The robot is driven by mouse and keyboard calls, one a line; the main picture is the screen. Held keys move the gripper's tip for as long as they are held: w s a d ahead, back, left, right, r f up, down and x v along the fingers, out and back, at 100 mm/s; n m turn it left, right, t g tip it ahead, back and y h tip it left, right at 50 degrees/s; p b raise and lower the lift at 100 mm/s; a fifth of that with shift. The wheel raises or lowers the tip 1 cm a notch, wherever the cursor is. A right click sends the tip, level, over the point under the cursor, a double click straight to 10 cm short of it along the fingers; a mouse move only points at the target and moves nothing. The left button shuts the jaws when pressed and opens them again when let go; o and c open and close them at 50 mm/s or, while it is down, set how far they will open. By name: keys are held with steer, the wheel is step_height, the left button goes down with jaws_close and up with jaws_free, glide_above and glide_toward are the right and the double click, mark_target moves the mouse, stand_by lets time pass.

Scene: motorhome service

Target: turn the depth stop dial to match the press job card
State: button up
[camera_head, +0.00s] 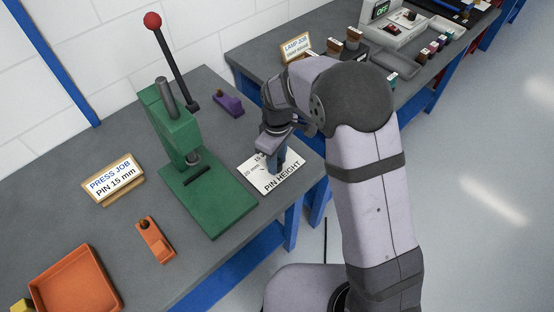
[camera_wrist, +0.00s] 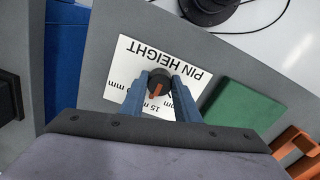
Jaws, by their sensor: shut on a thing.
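The press job card (camera_head: 114,179) reads "PRESS JOB PIN 15 mm" and stands on the bench left of the green press (camera_head: 187,160). The white "PIN HEIGHT" plate (camera_head: 286,182) lies flat right of the press; it also shows in the wrist view (camera_wrist: 125,60). On it is the dark round dial (camera_wrist: 160,76) with an orange pointer. The pointer aims down and slightly left in the wrist view, towards the partly hidden "15" mark; exact alignment is unclear. My gripper (camera_wrist: 158,88) is shut on the dial, one blue-grey finger on each side. In the head view my gripper (camera_head: 277,160) hides the dial.
A purple block (camera_head: 229,105) sits behind the press. An orange block (camera_head: 155,240) and an orange tray (camera_head: 75,284) are at the front left. A second bench with a lamp job card (camera_head: 297,47) stands beyond a gap. The bench's right edge is close to the plate.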

stand_by(0.3)
steer(key=o, duration=1.1)
steer(key=shift+c, duration=0.2)
steer(key=shift+r+b, duration=1.1)
steer(key=shift+r, duration=2.6)
